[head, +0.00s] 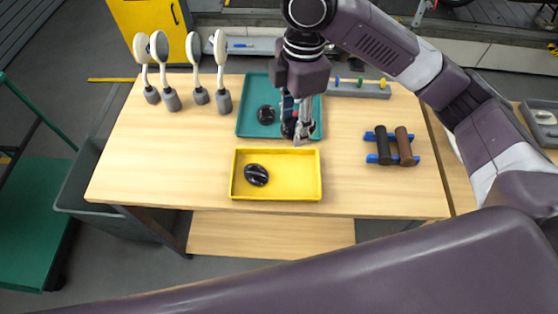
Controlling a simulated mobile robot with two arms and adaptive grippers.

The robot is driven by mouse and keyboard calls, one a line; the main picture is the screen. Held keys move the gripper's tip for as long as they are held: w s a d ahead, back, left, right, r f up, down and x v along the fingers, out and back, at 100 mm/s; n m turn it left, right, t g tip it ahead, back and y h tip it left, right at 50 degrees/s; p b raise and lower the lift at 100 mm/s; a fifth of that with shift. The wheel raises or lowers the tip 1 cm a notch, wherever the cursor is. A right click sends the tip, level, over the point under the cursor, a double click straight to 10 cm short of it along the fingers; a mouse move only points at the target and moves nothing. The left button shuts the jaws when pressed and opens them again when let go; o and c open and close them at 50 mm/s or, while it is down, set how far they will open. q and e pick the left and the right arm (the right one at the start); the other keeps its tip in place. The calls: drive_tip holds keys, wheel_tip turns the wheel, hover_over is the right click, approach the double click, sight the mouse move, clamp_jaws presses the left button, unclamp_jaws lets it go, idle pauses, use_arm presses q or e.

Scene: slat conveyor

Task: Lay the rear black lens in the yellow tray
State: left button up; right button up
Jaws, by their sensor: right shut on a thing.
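The yellow tray (236,191) lies near the front edge of the wooden table. One glossy black lens (256,175) lies in its left half. My right gripper (300,134) points down over the front right part of the teal tray, just behind the yellow tray. It is shut on a black lens (288,128), which is mostly hidden by the fingers. My left gripper is not in view.
Several white round-headed stands (222,100) are at the back left. A grey rack with coloured pegs (358,88) is at the back right. Dark rollers on a blue stand (392,146) are on the right. The yellow tray's right half is free.

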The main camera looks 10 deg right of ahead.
wheel_tip(320, 180, down, 11)
drive_tip(key=s+p, duration=0.2)
hover_over(291, 178)
wheel_tip(291, 178, down, 4)
drive_tip(key=shift+r+p, duration=0.1)
drive_tip(key=shift+p, duration=0.35)
wheel_tip(291, 178, down, 3)
drive_tip(key=shift+f+p, duration=0.2)
drive_tip(key=shift+p, duration=0.15)
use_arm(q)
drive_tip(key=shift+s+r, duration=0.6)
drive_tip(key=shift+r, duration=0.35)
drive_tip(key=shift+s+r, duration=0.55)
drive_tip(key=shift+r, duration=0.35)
use_arm(e)
drive_tip(key=shift+f, duration=0.2)
drive_tip(key=shift+f, duration=0.55)
drive_tip(key=o, duration=0.9)
drive_tip(key=shift+s, duration=0.1)
drive_tip(key=shift+o, duration=0.9)
